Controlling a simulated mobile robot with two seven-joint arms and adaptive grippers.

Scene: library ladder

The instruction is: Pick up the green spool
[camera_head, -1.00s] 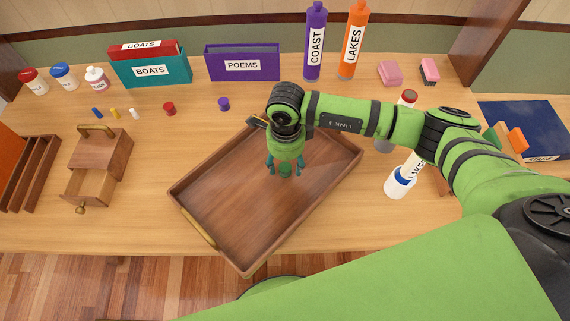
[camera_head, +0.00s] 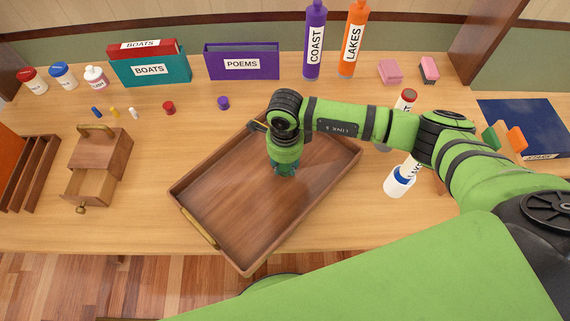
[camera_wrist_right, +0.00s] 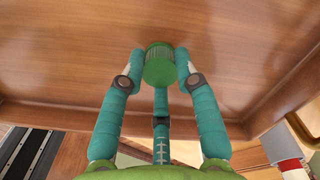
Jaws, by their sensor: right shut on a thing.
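The green spool (camera_wrist_right: 160,66) shows in the right wrist view, upright between the teal fingers of my right gripper (camera_wrist_right: 160,80). The fingers are shut on it from both sides, with a third finger behind. In the head view my right gripper (camera_head: 284,169) points down over the wooden tray (camera_head: 235,215), and the arm and hand hide the spool there. I cannot tell whether the spool still touches the tray floor. My left gripper is in neither view.
The tray's raised walls surround the gripper. A small drawer box (camera_head: 98,155) stands to the left. Red (camera_head: 169,108) and purple (camera_head: 223,103) spools lie behind the tray. Box files and tall bottles line the back.

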